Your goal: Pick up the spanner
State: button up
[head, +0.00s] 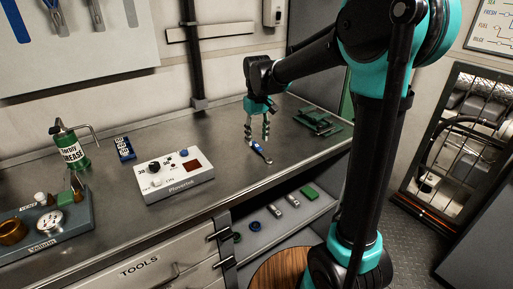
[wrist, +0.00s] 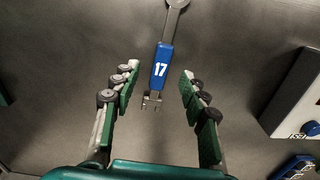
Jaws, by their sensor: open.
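The spanner (wrist: 161,66) lies flat on the metal worktop. It has a blue grip marked 17, a ring end at the top of the wrist view and an open-jawed end nearer my gripper. In the head view, the spanner (head: 258,149) shows just below my fingertips. My gripper (head: 257,138) is open and points down over it. In the wrist view, the two fingers of my gripper (wrist: 158,82) stand apart on either side of the spanner's lower part, with a gap on each side. Nothing is held.
A white control box (head: 173,174) stands left of my gripper, with a blue block (head: 125,149) beyond it. A green grease can (head: 70,148) is farther left. Green plates (head: 318,120) lie to the right at the back. The worktop around the spanner is clear.

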aim_at(258, 148)
jog(key=shift+f, duration=1.35)
jog(key=shift+c, duration=0.5)
grip_shut()
